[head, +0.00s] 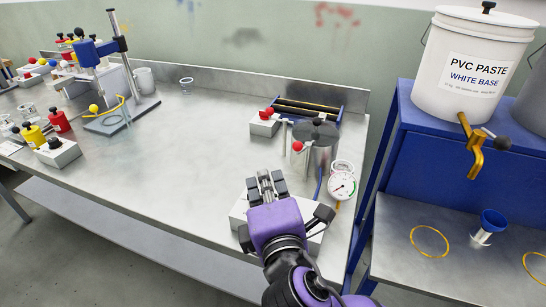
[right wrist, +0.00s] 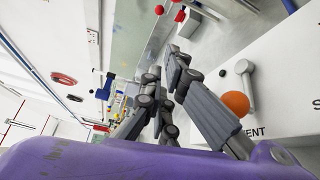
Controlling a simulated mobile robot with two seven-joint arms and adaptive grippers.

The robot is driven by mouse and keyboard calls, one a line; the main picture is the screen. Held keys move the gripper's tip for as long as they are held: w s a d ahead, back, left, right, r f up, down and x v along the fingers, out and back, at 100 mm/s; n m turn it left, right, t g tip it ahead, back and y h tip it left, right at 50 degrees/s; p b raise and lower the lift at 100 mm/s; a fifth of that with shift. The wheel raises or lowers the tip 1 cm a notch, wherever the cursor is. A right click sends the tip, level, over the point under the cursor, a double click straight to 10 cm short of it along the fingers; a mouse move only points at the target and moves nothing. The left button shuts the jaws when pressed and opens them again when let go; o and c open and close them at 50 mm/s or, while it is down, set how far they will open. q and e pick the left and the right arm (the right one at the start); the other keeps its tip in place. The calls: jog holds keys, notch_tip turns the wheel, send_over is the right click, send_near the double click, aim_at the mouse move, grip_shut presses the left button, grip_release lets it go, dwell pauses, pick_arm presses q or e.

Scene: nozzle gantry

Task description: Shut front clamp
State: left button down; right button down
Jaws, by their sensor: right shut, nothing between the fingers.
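A steel pot (head: 321,158) with a dark grey lid (head: 315,131) stands at the right end of the bench. A red ball knob (head: 297,146) shows at the pot's front left edge, and I take it for the front clamp's handle. Whether that clamp is open or shut is too small to tell. My right gripper (head: 265,180) is shut and empty, in front of the pot and to its left, apart from the knob. In the right wrist view its fingers (right wrist: 165,88) show close beside a white box. My left gripper is not in view.
A pressure gauge (head: 342,185) stands right of my gripper. Another white box with a red knob (head: 266,113) is behind. A blue stand (head: 425,140) with a paste bucket (head: 468,75) is right. The bench middle is clear.

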jog(key=shift+w+a+r, duration=0.1)
jog(key=shift+w+r, duration=0.05)
jog(key=shift+w, duration=0.15)
jog(key=r+x, duration=0.1)
jog(key=x, duration=0.8)
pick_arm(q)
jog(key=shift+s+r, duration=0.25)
pick_arm(e)
jog(key=d, duration=0.2)
jog(key=s+d, duration=0.1)
jog(key=d, duration=0.1)
jog(key=shift+s+f, duration=0.1)
jog(key=shift+s, duration=0.1)
